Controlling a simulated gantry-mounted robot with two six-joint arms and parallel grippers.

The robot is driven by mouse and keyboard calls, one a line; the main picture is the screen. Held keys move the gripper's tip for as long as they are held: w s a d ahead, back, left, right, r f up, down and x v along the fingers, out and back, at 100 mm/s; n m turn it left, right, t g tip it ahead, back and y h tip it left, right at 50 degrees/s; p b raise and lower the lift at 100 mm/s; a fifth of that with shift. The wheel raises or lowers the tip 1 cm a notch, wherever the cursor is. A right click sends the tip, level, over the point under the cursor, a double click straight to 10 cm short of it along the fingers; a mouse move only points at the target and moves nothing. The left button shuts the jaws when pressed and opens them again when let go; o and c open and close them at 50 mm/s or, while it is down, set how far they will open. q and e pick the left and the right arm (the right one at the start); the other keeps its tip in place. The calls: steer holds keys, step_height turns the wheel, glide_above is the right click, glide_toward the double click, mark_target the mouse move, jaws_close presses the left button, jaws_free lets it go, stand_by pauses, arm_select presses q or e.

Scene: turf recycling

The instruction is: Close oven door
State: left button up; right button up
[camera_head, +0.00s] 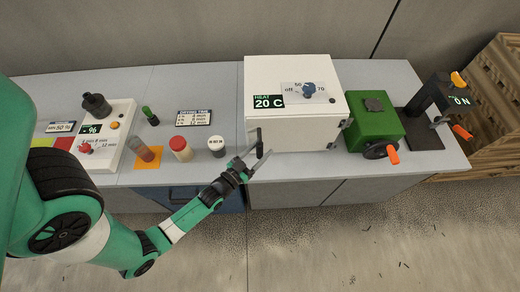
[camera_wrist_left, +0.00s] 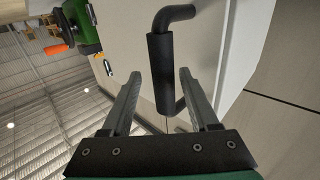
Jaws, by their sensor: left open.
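The white oven (camera_head: 290,70) stands on the grey counter, with a green "HEAT 20 C" display and a blue knob on top. Its front door (camera_head: 305,140) has a black handle (camera_head: 259,141) at the left and hinges at the right. The door looks flush or nearly so; I cannot tell whether a small gap remains. My left gripper (camera_head: 257,155) is open just in front of the handle. In the left wrist view, the handle (camera_wrist_left: 160,75) stands between the spread fingers, apparently without being clamped. My right gripper is not in view.
A green box with an orange-handled crank (camera_head: 375,125) and a black stand (camera_head: 425,125) are right of the oven. Left are a white jar (camera_head: 216,146), a red-capped jar (camera_head: 181,148) and a white device (camera_head: 105,130). The floor in front is free.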

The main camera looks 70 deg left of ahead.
arm_select(q)
steer(key=v, duration=1.1)
steer(key=shift+s, duration=0.25)
steer(key=shift+d, duration=0.1)
